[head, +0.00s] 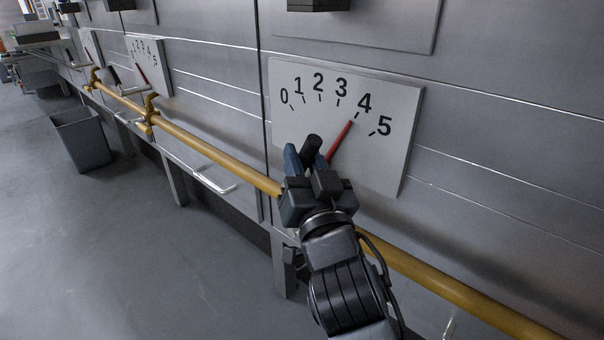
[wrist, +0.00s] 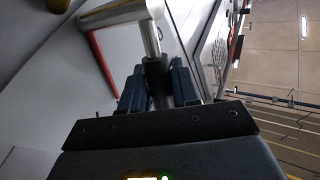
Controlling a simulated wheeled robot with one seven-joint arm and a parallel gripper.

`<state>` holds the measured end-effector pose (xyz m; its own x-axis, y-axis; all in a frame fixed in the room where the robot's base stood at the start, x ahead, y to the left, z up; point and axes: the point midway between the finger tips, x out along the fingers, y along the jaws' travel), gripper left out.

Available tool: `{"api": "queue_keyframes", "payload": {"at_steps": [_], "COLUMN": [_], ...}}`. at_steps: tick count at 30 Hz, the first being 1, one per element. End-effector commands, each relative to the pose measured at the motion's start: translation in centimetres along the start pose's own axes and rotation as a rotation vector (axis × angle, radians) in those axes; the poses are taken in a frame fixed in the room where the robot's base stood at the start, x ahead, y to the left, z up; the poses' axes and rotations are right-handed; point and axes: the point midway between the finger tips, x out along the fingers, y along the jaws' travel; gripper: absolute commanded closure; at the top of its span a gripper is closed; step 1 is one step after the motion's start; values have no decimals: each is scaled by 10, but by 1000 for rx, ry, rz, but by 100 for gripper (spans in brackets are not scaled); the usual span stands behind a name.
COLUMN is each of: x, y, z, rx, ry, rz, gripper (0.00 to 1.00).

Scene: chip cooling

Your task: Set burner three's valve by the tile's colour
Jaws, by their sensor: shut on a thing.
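A white dial plate (head: 390,165) on the grey wall panel carries the numbers 0 to 5. Its red needle (head: 340,140) points at the tick beside 4; the needle also shows in the wrist view (wrist: 103,65). My gripper (head: 306,160) is in front of the dial's lower left part. It is shut on the valve handle (head: 312,144), whose dark end sticks up between the blue fingers. In the wrist view the handle's stem (wrist: 150,40) stands between both fingers, with a metal bar above. I see no coloured tile and no burner number.
A yellow pipe (head: 222,162) runs along the panels beneath the dials and passes behind my gripper. A second dial (head: 149,62) is farther left. A grey bin (head: 82,138) stands on the floor, with open floor around it.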

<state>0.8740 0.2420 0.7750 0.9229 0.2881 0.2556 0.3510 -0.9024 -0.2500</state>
Motion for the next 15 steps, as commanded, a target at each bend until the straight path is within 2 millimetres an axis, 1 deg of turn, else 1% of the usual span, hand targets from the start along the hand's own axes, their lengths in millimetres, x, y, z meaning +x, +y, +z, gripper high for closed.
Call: {"api": "queue_keyframes", "payload": {"at_steps": [11,12,15], "x": [-1,-1,-1], "y": [0,0,0], "z": [1,1,0], "rx": [2,2,2], "ry": [1,1,2], "rz": [0,0,0], "gripper": [100,66,56]}}
